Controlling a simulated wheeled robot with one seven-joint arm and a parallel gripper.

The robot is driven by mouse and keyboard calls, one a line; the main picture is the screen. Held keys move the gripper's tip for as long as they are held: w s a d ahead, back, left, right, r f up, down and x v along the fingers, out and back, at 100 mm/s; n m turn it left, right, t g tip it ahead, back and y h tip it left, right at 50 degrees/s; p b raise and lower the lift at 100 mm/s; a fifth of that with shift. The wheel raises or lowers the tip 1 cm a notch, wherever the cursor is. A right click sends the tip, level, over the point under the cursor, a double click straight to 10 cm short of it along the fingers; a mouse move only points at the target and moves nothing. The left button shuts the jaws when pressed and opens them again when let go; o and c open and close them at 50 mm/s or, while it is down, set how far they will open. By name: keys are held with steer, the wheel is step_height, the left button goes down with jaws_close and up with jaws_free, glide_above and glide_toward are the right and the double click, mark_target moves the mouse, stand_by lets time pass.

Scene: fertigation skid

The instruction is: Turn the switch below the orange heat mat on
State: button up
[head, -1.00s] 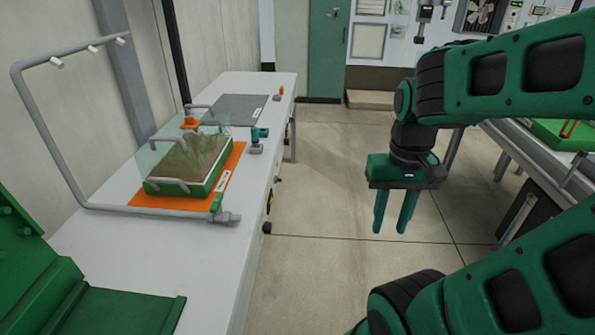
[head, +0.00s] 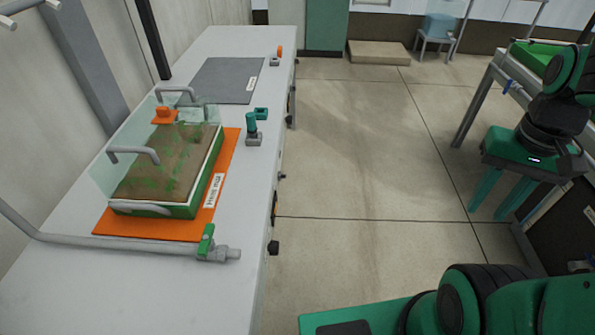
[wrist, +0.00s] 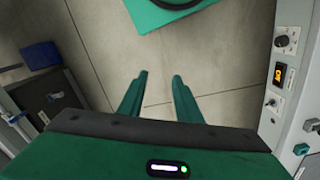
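The orange heat mat (head: 229,165) lies on the left bench under a green tray (head: 190,210) of soil with a clear cover. Below it, the bench front is seen almost edge-on in the head view, with dark knobs such as one (head: 273,247) sticking out. The wrist view shows a front panel at right with a round knob (wrist: 286,40), a small lit orange display (wrist: 280,75) and a small toggle switch (wrist: 272,103). I cannot tell which mat this switch belongs to or its position. My gripper (head: 490,205) is open and empty, well right of the bench, fingers pointing down.
A grey mat (head: 228,80) lies farther back on the bench. A grey pipe with a green-handled valve (head: 207,241) runs along the near bench top. A second bench (head: 485,95) stands at right, close to my gripper. The floor (head: 350,150) between the benches is clear.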

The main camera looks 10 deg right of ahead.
steer(key=o, duration=0.3)
steer(key=shift+a, duration=0.1)
steer(key=shift+o, duration=1.2)
steer(key=shift+s+r, duration=0.2)
steer(key=shift+s, duration=0.15)
steer(key=w+f+n, duration=0.3)
steer(key=w+n, duration=0.1)
steer(key=w, duration=0.6)
steer(key=n+t+y, duration=0.3)
steer(key=n+y, duration=0.6)
steer(key=y, duration=0.8)
glide_toward(282, 176)
steer(key=w+a+f, duration=0.1)
steer(key=w+a, duration=0.2)
steer(key=a, duration=0.3)
steer(key=shift+a+f+t, duration=0.25)
steer(key=shift+f+t, duration=0.05)
steer(key=shift+f, duration=0.05)
